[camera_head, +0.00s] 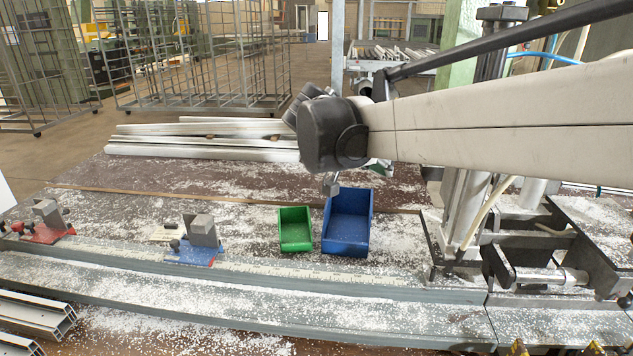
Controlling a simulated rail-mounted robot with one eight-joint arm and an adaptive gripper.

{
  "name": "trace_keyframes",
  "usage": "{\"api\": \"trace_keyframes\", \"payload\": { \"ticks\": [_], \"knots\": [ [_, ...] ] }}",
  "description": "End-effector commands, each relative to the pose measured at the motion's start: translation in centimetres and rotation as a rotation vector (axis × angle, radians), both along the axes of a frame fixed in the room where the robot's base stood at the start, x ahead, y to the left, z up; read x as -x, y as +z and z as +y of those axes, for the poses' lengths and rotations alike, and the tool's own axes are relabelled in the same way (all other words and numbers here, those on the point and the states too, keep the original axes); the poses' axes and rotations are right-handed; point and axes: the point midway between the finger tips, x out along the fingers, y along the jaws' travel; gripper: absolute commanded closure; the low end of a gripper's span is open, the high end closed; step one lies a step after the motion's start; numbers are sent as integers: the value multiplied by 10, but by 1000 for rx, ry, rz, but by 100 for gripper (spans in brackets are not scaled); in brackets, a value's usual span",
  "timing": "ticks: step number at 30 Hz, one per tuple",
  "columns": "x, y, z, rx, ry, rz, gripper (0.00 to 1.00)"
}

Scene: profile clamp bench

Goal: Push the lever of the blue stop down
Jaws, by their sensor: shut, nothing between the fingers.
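The blue stop (196,255) sits on the scaled rail (300,274) left of the middle, with a blue base and an upright grey block (203,230). A small dark knob (174,245), which looks like the end of its lever, shows at the block's left; the lever's angle is too small to tell. My gripper (331,187) is mostly hidden behind my dark arm joint. Only a small grey tip shows below it, above the blue bin's rear left corner. It is shut and empty, well to the right of the blue stop and apart from it.
A red stop (45,234) sits farther left on the rail. A green bin (295,232) and a blue bin (346,244) stand behind the rail, between the blue stop and the clamp machine (545,275) at right. Pale profiles (200,150) lie at the back. White chips cover the bench.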

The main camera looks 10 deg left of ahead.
Motion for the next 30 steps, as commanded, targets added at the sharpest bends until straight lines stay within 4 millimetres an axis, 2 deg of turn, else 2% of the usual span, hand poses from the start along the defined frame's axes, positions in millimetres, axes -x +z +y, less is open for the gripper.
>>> {"api": "trace_keyframes", "payload": {
  "ticks": [1,6,11,14,17,23,27,30],
  "knots": [
    [-7,-1,18,8,-6,-25,100],
    [-24,-4,68,28,-41,-119,100],
    [-34,-8,119,40,-69,-219,100],
    [-33,-16,158,40,-65,-283,100],
    [-20,-33,215,33,0,-333,100],
    [23,-72,323,12,157,-408,100],
    [65,-100,394,-7,264,-460,100],
    [96,-118,437,-23,333,-493,100]
  ]
}}
